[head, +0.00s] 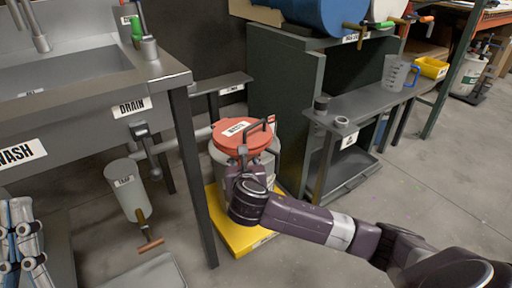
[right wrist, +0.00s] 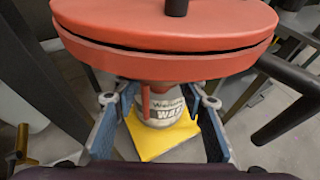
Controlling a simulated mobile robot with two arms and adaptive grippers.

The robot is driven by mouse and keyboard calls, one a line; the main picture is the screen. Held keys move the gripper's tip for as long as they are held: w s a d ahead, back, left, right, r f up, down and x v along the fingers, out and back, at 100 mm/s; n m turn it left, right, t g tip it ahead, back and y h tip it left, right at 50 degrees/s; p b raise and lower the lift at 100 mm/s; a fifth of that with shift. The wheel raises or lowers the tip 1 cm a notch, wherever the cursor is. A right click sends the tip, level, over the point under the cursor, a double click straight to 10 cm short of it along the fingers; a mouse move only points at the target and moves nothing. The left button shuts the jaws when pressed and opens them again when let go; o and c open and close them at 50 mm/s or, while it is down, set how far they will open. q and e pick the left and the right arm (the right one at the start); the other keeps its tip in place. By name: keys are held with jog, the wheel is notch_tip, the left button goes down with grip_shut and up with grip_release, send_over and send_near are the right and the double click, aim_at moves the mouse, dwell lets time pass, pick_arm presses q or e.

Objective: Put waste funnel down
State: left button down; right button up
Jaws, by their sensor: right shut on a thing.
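The waste funnel (head: 241,134) is red and round, with a lid labelled WASTE and a dark handle. It also fills the top of the right wrist view (right wrist: 165,40). My right gripper (right wrist: 158,100) is shut on its underside, with blue fingers on both sides; my wrist hides these in the head view. A white waste drum (head: 268,160) is below the funnel, and its label shows in the right wrist view (right wrist: 170,112). I cannot tell whether the funnel touches it. My left gripper (head: 22,240) is at the lower left, away from the funnel; its opening is unclear.
The drum stands on a yellow base (head: 229,222). A sink bench (head: 90,100) with a DRAIN label is left, its leg close to the base. A dark green rack (head: 280,85) and a grey shelf (head: 360,103) are right. Open floor (head: 450,170) lies farther right.

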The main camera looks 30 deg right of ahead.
jog(key=s+a+r+n+y, duration=0.2)
jog(key=s+a, duration=0.6)
jog(key=a, duration=0.3)
jog(key=s+a+r+n+t+y, duration=0.1)
jog(key=s+a+n+y, duration=0.2)
jog(key=s+a, duration=0.6)
jog(key=shift+a+r+y, duration=0.3)
jog(key=shift+a+r, duration=0.05)
jog(key=shift+a, duration=0.8)
jog(key=shift+w, duration=0.1)
